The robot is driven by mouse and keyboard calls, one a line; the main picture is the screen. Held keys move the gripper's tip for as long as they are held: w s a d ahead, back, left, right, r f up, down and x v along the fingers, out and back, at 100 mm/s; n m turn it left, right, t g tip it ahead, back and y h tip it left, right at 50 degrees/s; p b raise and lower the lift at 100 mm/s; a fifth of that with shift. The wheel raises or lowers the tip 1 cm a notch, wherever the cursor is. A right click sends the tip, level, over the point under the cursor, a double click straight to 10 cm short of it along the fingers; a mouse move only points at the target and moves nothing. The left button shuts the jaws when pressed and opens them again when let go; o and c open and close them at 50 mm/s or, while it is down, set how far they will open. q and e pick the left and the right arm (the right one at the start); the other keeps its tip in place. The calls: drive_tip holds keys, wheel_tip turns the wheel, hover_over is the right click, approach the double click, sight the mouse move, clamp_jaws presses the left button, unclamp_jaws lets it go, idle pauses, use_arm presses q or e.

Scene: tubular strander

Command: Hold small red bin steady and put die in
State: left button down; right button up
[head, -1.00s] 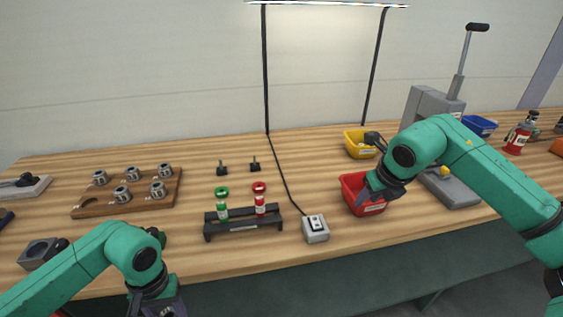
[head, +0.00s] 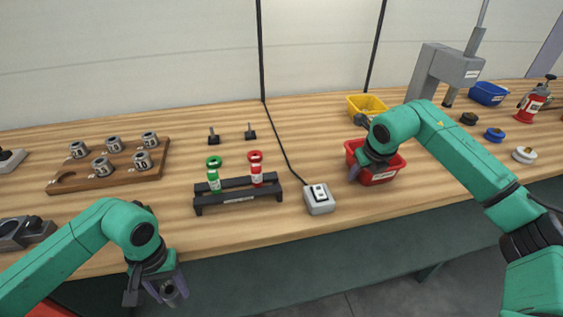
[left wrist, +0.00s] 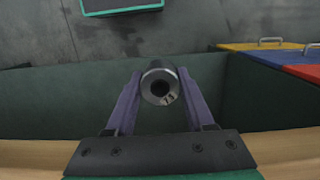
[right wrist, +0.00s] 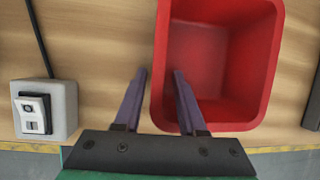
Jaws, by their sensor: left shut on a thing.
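The small red bin (head: 384,176) stands on the bench right of centre and is empty in the right wrist view (right wrist: 214,62). My right gripper (right wrist: 160,74) is open at the bin's left wall. One finger is outside the wall and the other inside, with gaps visible. In the head view the right gripper (head: 364,166) partly covers the bin. The die, a grey metal cylinder with a central hole (left wrist: 160,88), is between the fingers of my left gripper (left wrist: 159,72), which is shut on it. In the head view the left gripper (head: 158,292) holds it in front of the bench edge.
A wooden board (head: 110,170) with several dies is at the left. A black rack (head: 237,194) with green and red tools and a grey switch box (head: 319,200) stand between the grippers. A yellow bin (head: 367,107) is behind the red bin; a grey press (head: 445,72) is behind right.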

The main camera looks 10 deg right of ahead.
drive_tip(key=shift+w, duration=0.1)
clamp_jaws()
idle(2.2)
